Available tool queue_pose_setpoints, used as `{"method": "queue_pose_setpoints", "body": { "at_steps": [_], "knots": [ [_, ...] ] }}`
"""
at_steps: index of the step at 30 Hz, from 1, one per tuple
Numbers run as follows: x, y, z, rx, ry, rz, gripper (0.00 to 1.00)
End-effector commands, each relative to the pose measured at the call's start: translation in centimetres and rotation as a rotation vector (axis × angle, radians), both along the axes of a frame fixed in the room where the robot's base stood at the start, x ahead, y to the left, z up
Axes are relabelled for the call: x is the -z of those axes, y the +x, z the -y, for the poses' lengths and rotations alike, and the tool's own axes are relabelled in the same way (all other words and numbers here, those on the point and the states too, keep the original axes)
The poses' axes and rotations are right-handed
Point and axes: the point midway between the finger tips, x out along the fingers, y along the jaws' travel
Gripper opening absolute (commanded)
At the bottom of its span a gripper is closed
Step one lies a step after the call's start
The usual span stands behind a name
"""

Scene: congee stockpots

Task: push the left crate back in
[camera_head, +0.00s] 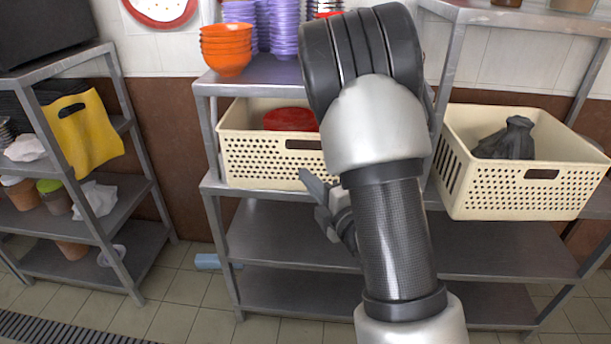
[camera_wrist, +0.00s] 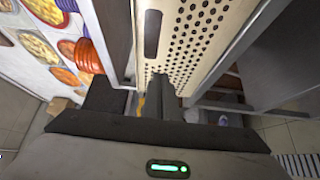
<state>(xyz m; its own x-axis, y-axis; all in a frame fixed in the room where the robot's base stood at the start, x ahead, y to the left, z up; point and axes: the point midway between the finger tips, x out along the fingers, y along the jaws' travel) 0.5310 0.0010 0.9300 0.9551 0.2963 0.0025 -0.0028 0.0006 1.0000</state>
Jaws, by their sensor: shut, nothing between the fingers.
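The left crate (camera_head: 262,167) is cream plastic with rows of holes and a handle slot. It sits on the middle shelf of the rack, its front near the shelf's front edge. A red round thing (camera_head: 289,119) lies inside. My gripper (camera_head: 311,182) is shut and empty, near the lower right of the crate's front; my arm hides the crate's right end. In the wrist view the crate's perforated front wall (camera_wrist: 193,45) is just beyond my gripper fingers (camera_wrist: 160,98). I cannot tell whether they touch it.
A second cream crate (camera_head: 520,185) with a dark object (camera_head: 508,140) inside sits at right, overhanging its shelf. Orange bowls (camera_head: 226,50) and purple bowls (camera_head: 284,30) stack on the shelf above. The lower shelf (camera_head: 275,232) looks clear. Another rack (camera_head: 105,240) stands at left.

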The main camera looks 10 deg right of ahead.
Motion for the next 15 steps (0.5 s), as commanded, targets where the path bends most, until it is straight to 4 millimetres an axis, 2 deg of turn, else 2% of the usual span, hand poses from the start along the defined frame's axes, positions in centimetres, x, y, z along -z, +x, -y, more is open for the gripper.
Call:
{"method": "queue_pose_setpoints", "body": {
  "at_steps": [1,5,6,10,15],
  "knots": [
    [-0.4,1.2,-0.6,-0.006,0.001,0.002,0.00],
    [-0.4,3.7,-1.4,-0.005,0.000,0.002,0.00],
    [-0.3,4.3,-0.8,-0.001,-0.001,0.000,0.00],
    [-0.3,5.9,0.1,0.000,0.000,0.000,0.00],
    [-0.3,6.9,0.6,-0.002,0.000,0.000,0.00]
  ]
}}
